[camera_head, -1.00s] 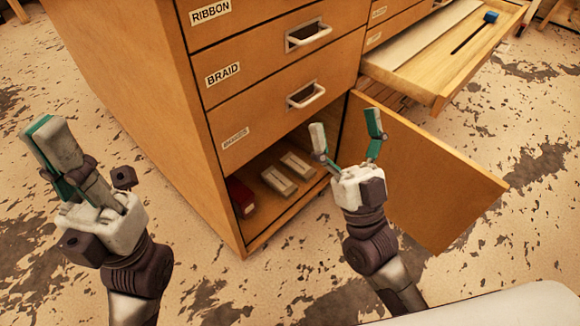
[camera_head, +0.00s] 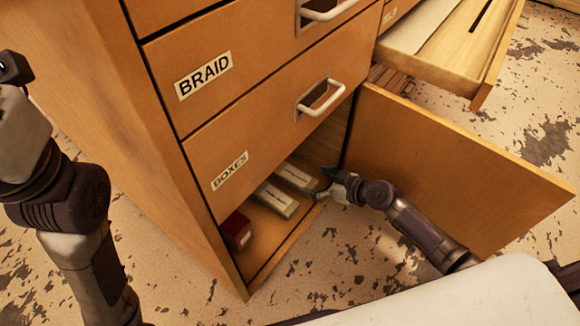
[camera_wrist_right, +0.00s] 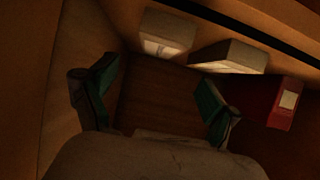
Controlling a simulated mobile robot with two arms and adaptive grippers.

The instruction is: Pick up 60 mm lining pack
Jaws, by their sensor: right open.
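Two pale packs with unreadable labels lie in the open lower compartment in the head view: a farther one (camera_head: 295,177) and a nearer one (camera_head: 276,200). I cannot tell which is the 60 mm lining pack. In the right wrist view, one pale pack (camera_wrist_right: 167,30) is at top centre and the other (camera_wrist_right: 230,56) is right of it. My right gripper (camera_head: 326,180) is at the compartment opening beside the farther pack. Its teal-padded fingers (camera_wrist_right: 156,95) are apart with nothing between them. My left gripper (camera_head: 20,130) is at the left edge, its fingers out of view.
A red box (camera_head: 237,231) lies nearest the compartment's front left, also in the right wrist view (camera_wrist_right: 268,100). The open door (camera_head: 450,170) stands right of the opening. An open drawer (camera_head: 430,60) juts out above it. Shut drawers labelled BRAID and BOXES are above the compartment.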

